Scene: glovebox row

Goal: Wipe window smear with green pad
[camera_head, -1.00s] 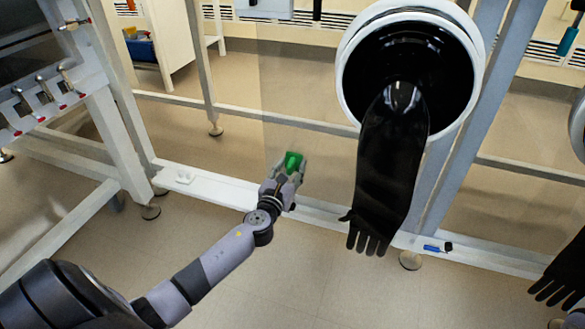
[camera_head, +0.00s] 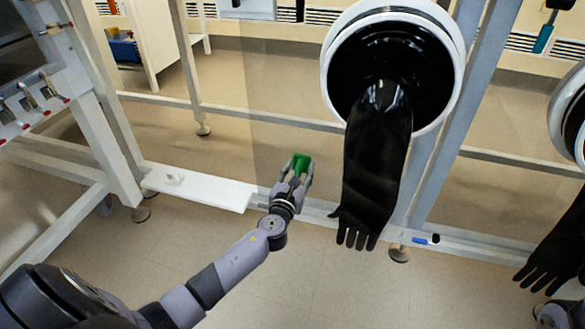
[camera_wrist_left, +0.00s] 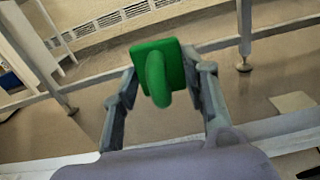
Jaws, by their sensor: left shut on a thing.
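The green pad (camera_head: 302,162) is held in my left gripper (camera_head: 298,168), close to the clear window panel (camera_head: 290,115) left of the black glove. In the left wrist view the pad (camera_wrist_left: 172,62) shows a square green plate with a rounded handle, and the fingers of my left gripper (camera_wrist_left: 163,90) close on it from both sides. I cannot tell whether the pad touches the pane. I cannot make out a distinct smear; a faint vertical tone edge shows on the window.
A black glove (camera_head: 375,165) hangs from a white round port (camera_head: 333,75) just right of my gripper. A white ledge (camera_head: 200,188) runs along the frame's lower rail. A blue marker (camera_head: 420,240) lies on the rail farther right. A second glove (camera_head: 555,245) hangs at the right edge.

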